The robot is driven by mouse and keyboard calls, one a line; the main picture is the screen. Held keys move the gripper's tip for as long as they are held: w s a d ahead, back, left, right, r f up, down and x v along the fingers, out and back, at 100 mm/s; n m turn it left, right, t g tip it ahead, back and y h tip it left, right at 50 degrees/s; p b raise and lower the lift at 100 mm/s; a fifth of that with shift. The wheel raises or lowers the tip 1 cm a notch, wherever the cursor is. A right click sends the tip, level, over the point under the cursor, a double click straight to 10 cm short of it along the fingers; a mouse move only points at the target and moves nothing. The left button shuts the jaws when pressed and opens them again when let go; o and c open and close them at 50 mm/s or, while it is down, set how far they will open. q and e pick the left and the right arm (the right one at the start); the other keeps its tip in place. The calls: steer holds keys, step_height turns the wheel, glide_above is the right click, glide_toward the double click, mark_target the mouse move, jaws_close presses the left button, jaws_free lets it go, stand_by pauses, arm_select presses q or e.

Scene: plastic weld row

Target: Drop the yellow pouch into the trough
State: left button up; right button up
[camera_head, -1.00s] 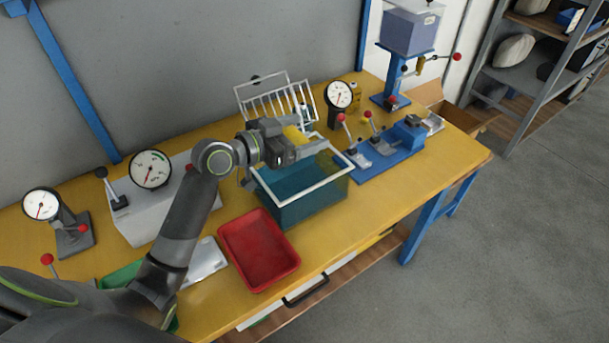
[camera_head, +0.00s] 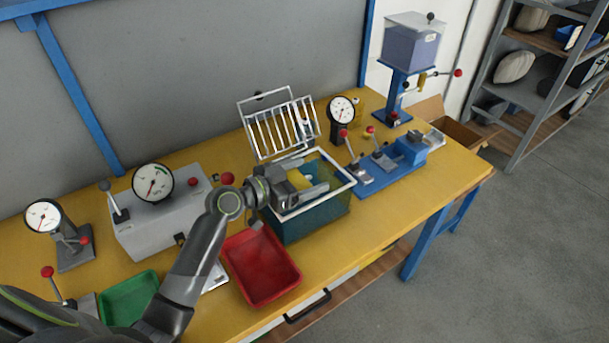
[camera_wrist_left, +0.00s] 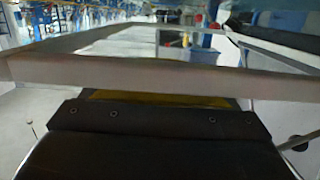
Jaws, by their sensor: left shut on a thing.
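The yellow pouch (camera_head: 299,180) is between the fingers of my left gripper (camera_head: 304,186), which is shut on it. The gripper is at the left part of the trough (camera_head: 316,218), a clear teal tank with a white rim; I cannot tell exactly how its height compares with the rim. In the left wrist view, a strip of the pouch (camera_wrist_left: 155,98) shows beyond the dark gripper body, and a pale rim bar (camera_wrist_left: 170,76) crosses in front. The gripper hides part of the trough's opening. My right gripper is not in view.
A white wire rack (camera_head: 282,130) stands behind the trough. A red tray (camera_head: 262,268) lies in front left, and a green tray (camera_head: 130,298) farther left. A blue clamp fixture (camera_head: 392,170) and a dial gauge (camera_head: 341,110) stand right. A grey gauge box (camera_head: 158,222) is at left.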

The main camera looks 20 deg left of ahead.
arm_select(q)
steer(key=shift+f+b, duration=0.5)
steer(key=o, duration=0.9)
steer(key=shift+r, duration=0.1)
steer(key=shift+r+p, duration=0.35)
steer(key=shift+p, duration=0.2)
steer(key=shift+r+p, duration=0.4)
steer(key=shift+p, duration=0.05)
steer(key=shift+f+b+v, duration=0.2)
steer(key=shift+b+v, duration=0.45)
steer(key=shift+v, duration=5.35)
